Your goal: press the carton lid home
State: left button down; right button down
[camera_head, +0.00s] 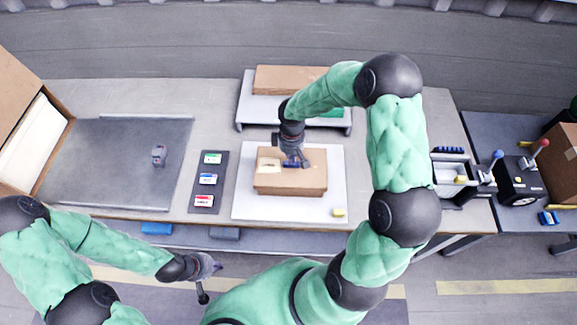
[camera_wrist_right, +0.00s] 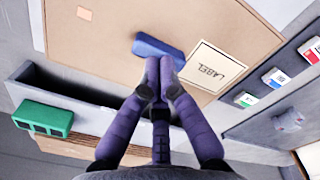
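The brown carton (camera_head: 290,188) sits on a white board in the middle of the bench, with its flat top closed over. In the right wrist view the carton's top (camera_wrist_right: 110,40) fills the upper part and carries a white label (camera_wrist_right: 210,67) and a blue block (camera_wrist_right: 157,47). My right gripper (camera_head: 293,160) is over the carton from behind. Its fingertips (camera_wrist_right: 158,70) are together, pointing down at the top beside the blue block; whether they touch is not clear. My left gripper (camera_head: 212,268) is low, in front of the bench, away from the carton; its fingers are too small to read.
A dark panel (camera_head: 208,178) with coloured labels lies left of the white board (camera_head: 330,165). A grey mat (camera_head: 115,150) holds a small grey object (camera_head: 159,155). Lever equipment (camera_head: 518,180) stands right.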

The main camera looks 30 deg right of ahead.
jog(key=shift+f+b, duration=0.4)
jog(key=shift+f, duration=0.1)
dwell(0.3)
dwell(0.4)
jog(key=shift+r+p, duration=1.85)
jog(key=shift+r, duration=0.75)
